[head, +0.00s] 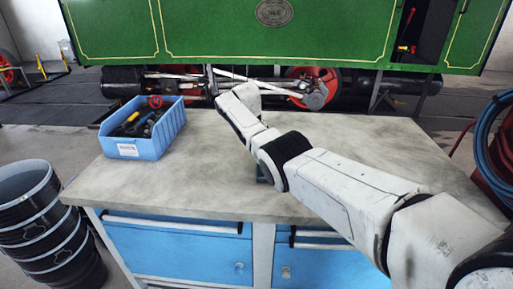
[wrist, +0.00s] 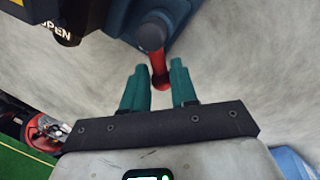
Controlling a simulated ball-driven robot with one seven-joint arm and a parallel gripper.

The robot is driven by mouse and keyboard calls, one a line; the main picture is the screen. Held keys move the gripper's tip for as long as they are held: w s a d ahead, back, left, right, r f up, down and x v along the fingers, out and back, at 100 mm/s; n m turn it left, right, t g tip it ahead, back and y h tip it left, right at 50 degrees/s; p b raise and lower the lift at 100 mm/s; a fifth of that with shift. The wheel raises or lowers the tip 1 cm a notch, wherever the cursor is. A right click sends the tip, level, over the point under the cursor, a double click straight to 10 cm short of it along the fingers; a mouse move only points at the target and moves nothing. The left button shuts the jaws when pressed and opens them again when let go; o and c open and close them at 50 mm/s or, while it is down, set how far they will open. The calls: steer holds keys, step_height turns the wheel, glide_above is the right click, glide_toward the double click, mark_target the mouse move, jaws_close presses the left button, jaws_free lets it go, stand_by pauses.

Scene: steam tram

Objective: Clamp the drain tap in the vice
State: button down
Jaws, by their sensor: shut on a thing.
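In the wrist view, my gripper (wrist: 161,80) has its two teal fingers closed around a red bar (wrist: 159,64), which looks like the vice's handle. The blue vice (wrist: 180,10) is at the top edge, cut off by the frame. A black piece lettered OPEN (wrist: 57,33) is at the top left beside the vice; it may be the drain tap, but I cannot tell if the jaws hold it. In the head view my arm hides the gripper and nearly all of the vice.
The grey workbench top (head: 200,180) is mostly clear. A blue bin (head: 143,128) with dark tools and a red round part stands at its left back. Black buckets (head: 45,225) stand left of the bench. Blue hose (head: 490,140) hangs at the right. The green tram (head: 220,30) is behind.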

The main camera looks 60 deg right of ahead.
steer(key=c, duration=1.1)
jaws_free()
steer(key=r, duration=0.3)
steer(key=a+r, duration=0.1)
steer(key=r, duration=0.3)
steer(key=a+r, duration=0.1)
steer(key=r, duration=0.2)
steer(key=shift+w+r, duration=0.35)
